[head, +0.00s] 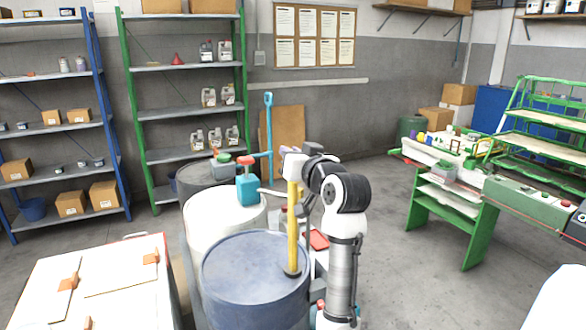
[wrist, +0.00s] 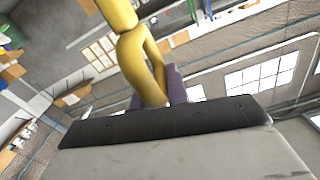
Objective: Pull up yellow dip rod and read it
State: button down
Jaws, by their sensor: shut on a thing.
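The yellow dip rod (head: 293,230) stands upright at the right side of the blue drum's top (head: 250,262), with its lower end at a dark fitting (head: 291,273) there. Whether more of the rod is inside the drum is hidden. My gripper (wrist: 157,92) is shut on the rod's looped yellow handle (wrist: 135,55), with a purple finger on each side in the wrist view. In the head view my gripper is at the rod's top, and its fingers are hard to make out. No markings on the rod are readable.
A white drum (head: 205,215) with a teal hand pump (head: 247,188) stands behind the blue drum. A white-topped table (head: 105,285) is at front left. Shelves (head: 190,110) line the back wall. A green workbench (head: 455,215) stands right, with open floor before it.

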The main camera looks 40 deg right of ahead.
jog(key=shift+r+p, duration=0.4)
jog(key=shift+r, duration=0.95)
jog(key=c, duration=1.4)
grip_release()
jog(key=shift+w+a, duration=0.1)
jog(key=shift+s+f, duration=0.1)
jog(key=shift+s, duration=0.25)
jog(key=b+v, duration=0.5)
jog(key=v, duration=0.8)
jog(key=shift+s, duration=0.1)
